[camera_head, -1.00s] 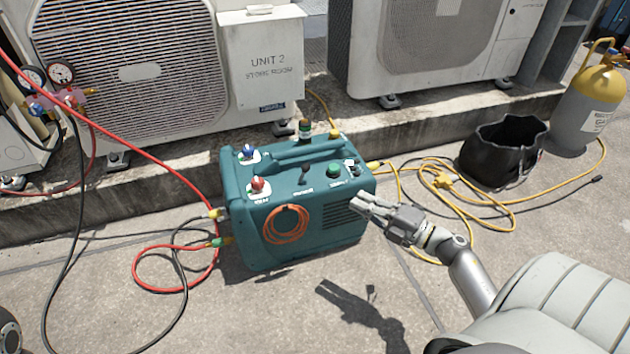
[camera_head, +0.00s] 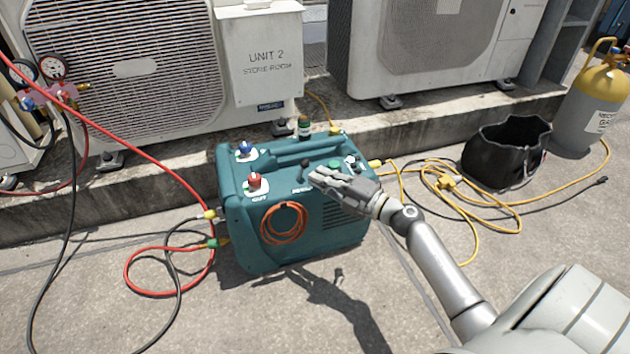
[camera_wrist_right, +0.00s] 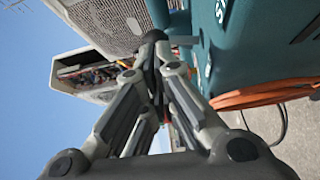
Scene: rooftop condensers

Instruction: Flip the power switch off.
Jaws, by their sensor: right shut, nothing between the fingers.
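The teal machine (camera_head: 235,215) stands on the concrete, with a blue knob (camera_head: 244,148), a red knob (camera_head: 255,182), a dark lever or knob (camera_head: 303,166) and a green button (camera_head: 335,163) on top. A small switch on a white plate (camera_head: 351,162), likely the power switch, sits at the top's right end; its position is too small to read. My right gripper (camera_head: 315,177) is shut and empty above the top's front edge, near the dark lever. Contact cannot be told. In the right wrist view its fingers (camera_wrist_right: 157,42) are together beside the teal machine. My left gripper is not in view.
An orange coil (camera_head: 283,224) hangs on the machine's front. Red and black hoses run at left, and a yellow cord (camera_head: 447,182) lies at right. A black bag (camera_head: 500,150) and a grey-yellow cylinder (camera_head: 590,105) stand beyond. Condenser units stand on a ledge behind.

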